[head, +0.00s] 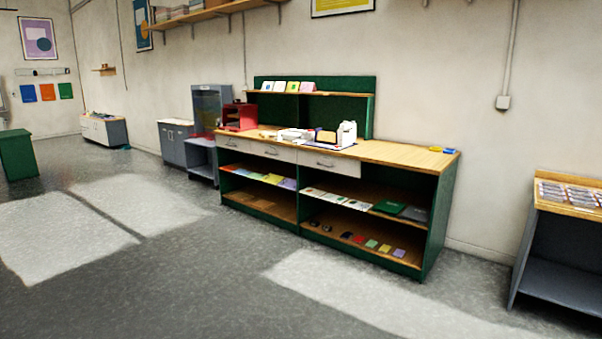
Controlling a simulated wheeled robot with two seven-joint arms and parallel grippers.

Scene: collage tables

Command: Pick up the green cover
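A flat dark green piece (389,207), which looks like a green cover, lies on the upper open shelf of the green and wood workbench (433,225), toward its right end. A grey flat piece (415,214) lies to its right, and several pale sheets (335,198) lie to its left. A smaller light green piece (371,243) lies on the bottom shelf among coloured pieces. A green sheet (66,90) also hangs on the far left wall. I cannot tell for certain which of these is the cover. Neither gripper is in view.
The benchtop holds a red box (239,117) and a white device (346,134). A grey table (548,285) with a tray stands at the right. A green block (17,155) stands at the far left. The grey floor (180,270) before the workbench is clear.

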